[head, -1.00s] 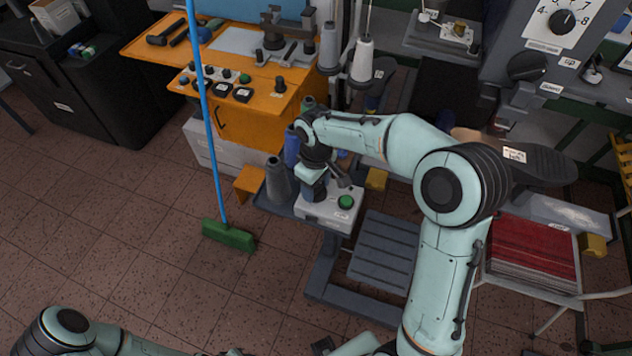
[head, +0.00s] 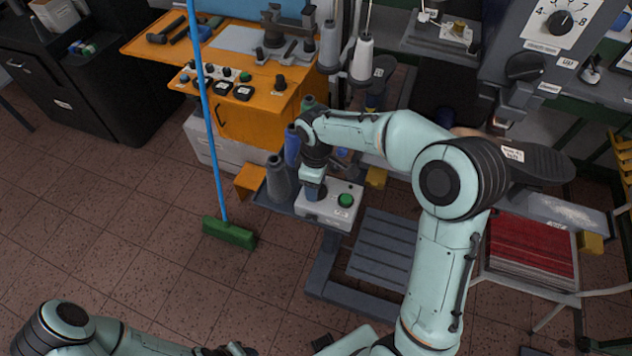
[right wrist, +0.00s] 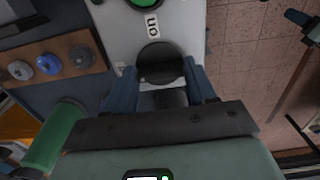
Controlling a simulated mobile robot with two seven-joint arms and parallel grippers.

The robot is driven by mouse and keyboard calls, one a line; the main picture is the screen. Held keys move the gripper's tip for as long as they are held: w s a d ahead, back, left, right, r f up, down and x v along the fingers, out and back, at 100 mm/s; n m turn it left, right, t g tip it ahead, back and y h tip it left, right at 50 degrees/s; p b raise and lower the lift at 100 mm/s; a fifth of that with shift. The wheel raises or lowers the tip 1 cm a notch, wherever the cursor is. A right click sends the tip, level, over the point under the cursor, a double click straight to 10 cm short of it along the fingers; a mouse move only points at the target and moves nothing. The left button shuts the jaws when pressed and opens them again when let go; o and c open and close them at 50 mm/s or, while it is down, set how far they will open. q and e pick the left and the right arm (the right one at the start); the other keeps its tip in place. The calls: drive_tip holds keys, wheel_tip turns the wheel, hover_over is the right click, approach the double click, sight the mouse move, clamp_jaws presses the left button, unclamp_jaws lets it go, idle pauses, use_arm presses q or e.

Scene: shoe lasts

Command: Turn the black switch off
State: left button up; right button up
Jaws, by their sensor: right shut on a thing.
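The white control box (head: 326,207) stands on a small grey stand near the middle of the head view. It has a green button (head: 345,200) on its right side. The black switch (right wrist: 160,63) is a round dark knob on the box, below the "on" label in the right wrist view. My right gripper (head: 313,194) points down over the left part of the box and hides the switch in the head view. In the right wrist view the blue fingers of my right gripper (right wrist: 163,82) are on either side of the knob and shut on it. My left gripper is out of view; only its arm shows.
Thread spools (head: 279,180) stand close left of the box. An orange workbench (head: 245,130) with knobs and tools is behind. A green broom (head: 229,233) with a blue handle stands on the floor to the left. Open tiled floor lies in front.

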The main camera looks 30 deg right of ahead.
drive_tip(key=o, duration=1)
drive_tip(key=shift+o, duration=0.2)
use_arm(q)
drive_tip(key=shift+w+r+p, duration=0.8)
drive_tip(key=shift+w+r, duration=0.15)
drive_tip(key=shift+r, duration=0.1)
use_arm(e)
wheel_tip(320, 180, up, 13)
drive_tip(key=shift+r, duration=0.2)
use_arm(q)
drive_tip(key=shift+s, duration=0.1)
